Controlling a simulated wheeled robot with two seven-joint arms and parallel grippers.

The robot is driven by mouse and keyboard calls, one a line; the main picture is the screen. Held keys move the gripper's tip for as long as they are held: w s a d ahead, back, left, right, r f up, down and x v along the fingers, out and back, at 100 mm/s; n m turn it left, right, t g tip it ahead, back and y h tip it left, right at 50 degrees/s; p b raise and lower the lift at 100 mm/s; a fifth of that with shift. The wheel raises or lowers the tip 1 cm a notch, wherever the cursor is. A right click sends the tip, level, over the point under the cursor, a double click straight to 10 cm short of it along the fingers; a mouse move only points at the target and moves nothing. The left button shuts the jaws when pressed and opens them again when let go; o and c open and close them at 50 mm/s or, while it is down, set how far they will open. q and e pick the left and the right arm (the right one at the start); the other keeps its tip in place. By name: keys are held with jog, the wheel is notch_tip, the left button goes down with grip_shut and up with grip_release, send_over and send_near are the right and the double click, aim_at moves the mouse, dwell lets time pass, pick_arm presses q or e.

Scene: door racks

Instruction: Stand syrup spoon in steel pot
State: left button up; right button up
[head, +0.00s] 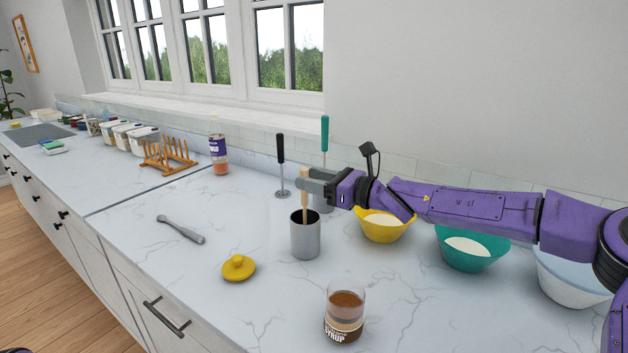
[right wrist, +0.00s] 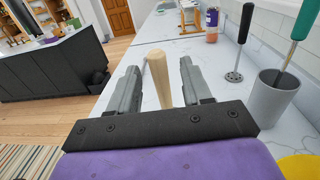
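The steel pot (head: 305,241) stands upright on the counter. The syrup spoon's wooden handle (head: 304,186) rises nearly upright from its mouth; the spoon's lower end is hidden inside the pot. My right gripper (head: 308,185) is at the upper part of the handle, above the pot. In the right wrist view the handle (right wrist: 158,80) stands between the two spread fingers, with gaps at its sides, so the gripper looks open around it. The syrup jar (head: 344,312), partly filled with brown syrup, stands in front of the pot. Its likely lid, yellow (head: 238,267), lies to the left. My left gripper is not in view.
A grey pot (right wrist: 272,96) with a green-handled tool (head: 325,134) stands behind. A black-handled masher (head: 281,165) stands beside it. A yellow bowl (head: 384,229) and teal bowl (head: 470,249) sit under my right arm. A grey utensil (head: 180,229) lies left.

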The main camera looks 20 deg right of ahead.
jog(key=shift+d, duration=0.1)
jog(key=p+v, duration=0.1)
jog(key=v, duration=0.9)
jog(key=shift+s, duration=0.15)
jog(key=shift+d, duration=0.1)
dwell(0.6)
